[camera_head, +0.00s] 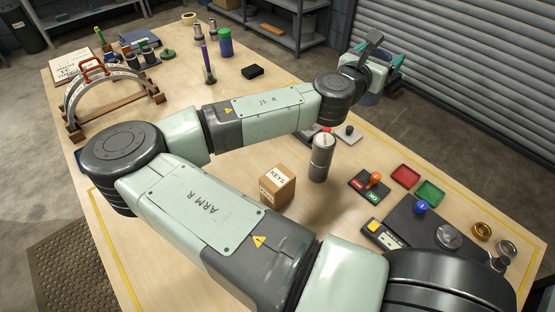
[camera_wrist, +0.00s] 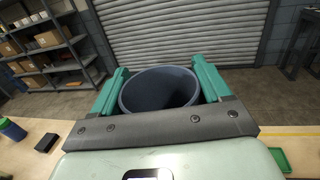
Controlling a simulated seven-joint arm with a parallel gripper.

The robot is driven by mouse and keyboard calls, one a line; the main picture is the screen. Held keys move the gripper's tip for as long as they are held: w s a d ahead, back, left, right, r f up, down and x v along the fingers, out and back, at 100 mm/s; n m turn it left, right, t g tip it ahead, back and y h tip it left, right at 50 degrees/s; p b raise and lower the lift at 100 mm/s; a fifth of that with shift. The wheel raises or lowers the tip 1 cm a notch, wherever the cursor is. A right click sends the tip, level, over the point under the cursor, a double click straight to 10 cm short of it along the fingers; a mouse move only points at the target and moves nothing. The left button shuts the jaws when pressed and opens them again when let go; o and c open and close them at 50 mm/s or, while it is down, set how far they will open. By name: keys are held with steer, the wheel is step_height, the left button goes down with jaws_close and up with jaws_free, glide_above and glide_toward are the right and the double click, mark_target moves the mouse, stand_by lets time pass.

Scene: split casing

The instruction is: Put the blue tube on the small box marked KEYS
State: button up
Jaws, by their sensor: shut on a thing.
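My gripper (camera_head: 378,62) is at the far right side of the table, near the shutter. In the wrist view its two teal fingers (camera_wrist: 160,84) stand on either side of the blue tube (camera_wrist: 158,92), a wide, hollow, grey-blue tube with its open end facing the camera. The fingers are shut on it.
A grey metal cylinder (camera_head: 321,157) stands right beside the box. A switch block with an orange knob (camera_head: 373,183), red (camera_head: 405,175) and green (camera_head: 430,192) trays lie to the right. An arched frame (camera_head: 112,95) and a blue-green container (camera_head: 225,42) are farther left.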

steer(key=s+a+r+m+g+h, duration=0.2)
steer(key=s+a+r, duration=0.2)
steer(key=s+a, duration=0.5)
steer(key=s+a+r+m+g+h, duration=0.25)
steer(key=s+a, duration=0.45)
steer(key=a, duration=0.4)
step_height(320, 180, down, 20)
steer(key=shift+w+n, duration=0.15)
steer(key=shift+n, duration=0.2)
steer(key=shift+f, duration=0.15)
steer(key=o, duration=1.3)
steer(key=shift+o, duration=0.2)
steer(key=v, duration=1.2)
steer(key=shift+d, duration=0.15)
